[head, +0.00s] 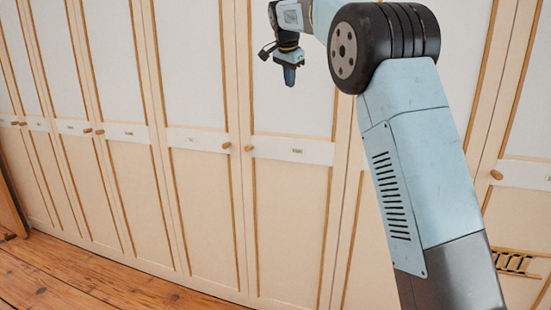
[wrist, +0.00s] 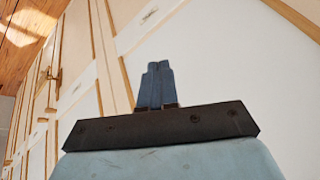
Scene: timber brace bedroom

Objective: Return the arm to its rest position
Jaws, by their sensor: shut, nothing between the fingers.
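My arm rises from the lower right of the head view and bends at a black joint near the top. My gripper (head: 290,76) hangs at the top centre of the head view, pointing down, in front of the cabinet doors. Its blue fingers are together with nothing between them. In the wrist view my gripper (wrist: 156,72) shows as two blue fingers side by side, touching, above a dark bracket. No object is held.
A wall of cream cabinet doors (head: 205,200) with wooden trim and round knobs (head: 249,148) runs behind my arm. A wooden plank floor (head: 80,275) lies at lower left and looks clear.

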